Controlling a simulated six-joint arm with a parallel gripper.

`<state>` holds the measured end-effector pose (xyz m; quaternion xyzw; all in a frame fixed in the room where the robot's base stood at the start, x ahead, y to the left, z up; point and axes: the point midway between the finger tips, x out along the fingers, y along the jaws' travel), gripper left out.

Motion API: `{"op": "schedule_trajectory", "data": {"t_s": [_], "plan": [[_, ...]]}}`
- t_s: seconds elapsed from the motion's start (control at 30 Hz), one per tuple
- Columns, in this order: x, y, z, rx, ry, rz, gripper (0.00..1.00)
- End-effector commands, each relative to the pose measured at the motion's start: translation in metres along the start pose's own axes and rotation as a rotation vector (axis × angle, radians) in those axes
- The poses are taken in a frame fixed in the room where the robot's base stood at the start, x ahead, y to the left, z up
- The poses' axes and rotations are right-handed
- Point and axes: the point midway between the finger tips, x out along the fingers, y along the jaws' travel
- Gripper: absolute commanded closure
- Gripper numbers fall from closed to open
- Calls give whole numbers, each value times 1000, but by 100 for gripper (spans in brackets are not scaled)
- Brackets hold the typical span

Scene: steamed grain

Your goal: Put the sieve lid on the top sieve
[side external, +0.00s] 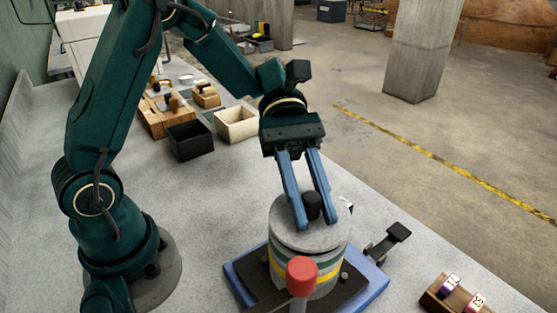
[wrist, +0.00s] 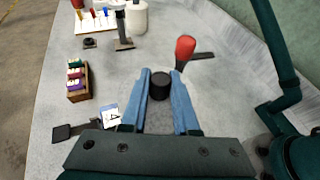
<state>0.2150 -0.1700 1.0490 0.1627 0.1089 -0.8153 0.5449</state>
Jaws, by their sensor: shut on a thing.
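The sieve lid (side external: 292,231) is a grey disc with a black knob (side external: 313,203) in its middle. It sits at the top of the sieve stack (side external: 320,283), a grey cylinder with green and yellow bands. I cannot tell whether a thin gap is left under the lid. My gripper (side external: 316,221) points down with its blue fingers shut on the knob. In the wrist view the knob (wrist: 160,87) shows between the fingertips (wrist: 160,75), and the stack below is hidden.
The stack stands on a dark plate over a blue base (side external: 375,283). A red-topped lever (side external: 301,276) stands close in front, and a black pedal-like arm (side external: 388,240) is at right. A wooden rack with coloured rings (side external: 452,295) is at lower right. Black (side external: 190,140) and cream (side external: 236,124) bins stand behind.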

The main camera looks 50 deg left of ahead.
Motion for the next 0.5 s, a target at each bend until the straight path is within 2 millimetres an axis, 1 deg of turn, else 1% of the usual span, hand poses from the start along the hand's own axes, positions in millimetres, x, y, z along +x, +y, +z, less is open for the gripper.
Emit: {"op": "schedule_trajectory", "data": {"t_s": [0.4,0.43,0.5], "plan": [[4,0,-9,0,-1,0,100],[4,0,-9,0,-1,0,64],[4,0,-9,0,0,0,42]]}}
